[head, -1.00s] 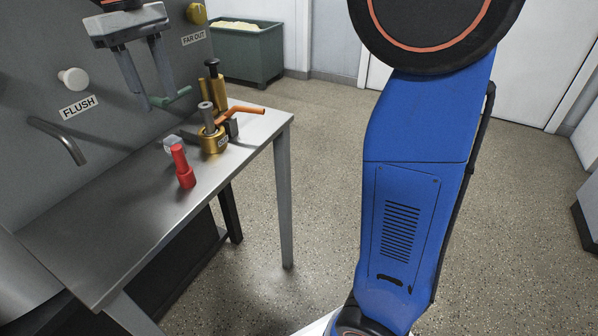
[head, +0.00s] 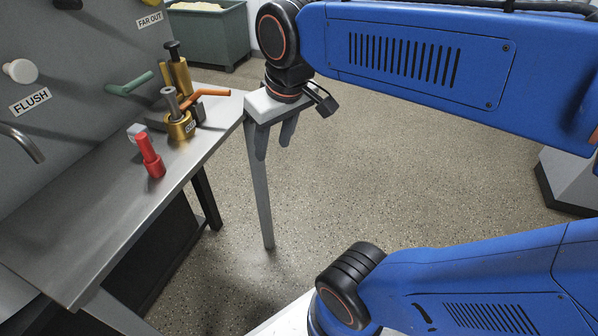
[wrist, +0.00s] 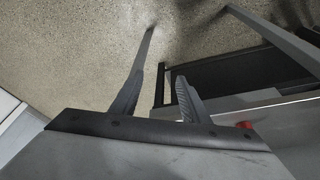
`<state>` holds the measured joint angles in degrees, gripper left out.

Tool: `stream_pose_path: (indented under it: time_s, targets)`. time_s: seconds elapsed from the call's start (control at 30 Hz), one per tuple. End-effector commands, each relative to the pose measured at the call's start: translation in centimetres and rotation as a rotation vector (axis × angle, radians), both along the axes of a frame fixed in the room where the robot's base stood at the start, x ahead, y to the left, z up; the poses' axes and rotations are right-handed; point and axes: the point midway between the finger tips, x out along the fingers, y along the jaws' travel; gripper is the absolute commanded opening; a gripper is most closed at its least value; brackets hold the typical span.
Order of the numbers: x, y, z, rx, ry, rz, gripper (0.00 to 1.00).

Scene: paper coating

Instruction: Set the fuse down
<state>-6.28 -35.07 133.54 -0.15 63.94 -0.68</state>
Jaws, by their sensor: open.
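A bit of red (wrist: 243,125) shows behind the gripper body in the wrist view. My gripper (head: 274,148) is open, pointing down past the table's right end, well apart from the red cylinder. Nothing shows between its fingers in the wrist view (wrist: 160,85); floor and table frame lie beyond them.
A green handle (head: 128,84) and white knob (head: 20,71) project from the wall panel. The table's front is bare.

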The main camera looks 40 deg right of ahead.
Motion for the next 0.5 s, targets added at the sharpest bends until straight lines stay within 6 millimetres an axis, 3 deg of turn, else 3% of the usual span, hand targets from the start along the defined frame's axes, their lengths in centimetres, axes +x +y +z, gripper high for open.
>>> stream_pose_path:
  time_s: [0.03, 0.2, 0.3, 0.37, 0.5]
  targets:
    - [-1.3, -0.8, -1.3, 0.002, -0.021, -0.026, 0.42]
    - [-3.9, -2.3, -4.8, 0.009, -0.077, -0.088, 0.42]
    - [-4.7, -2.7, -6.0, 0.011, -0.096, -0.109, 0.42]
    - [-5.0, -2.8, -6.3, 0.012, -0.104, -0.115, 0.5]
    - [-5.2, -2.9, -6.6, 0.011, -0.108, -0.119, 0.5]
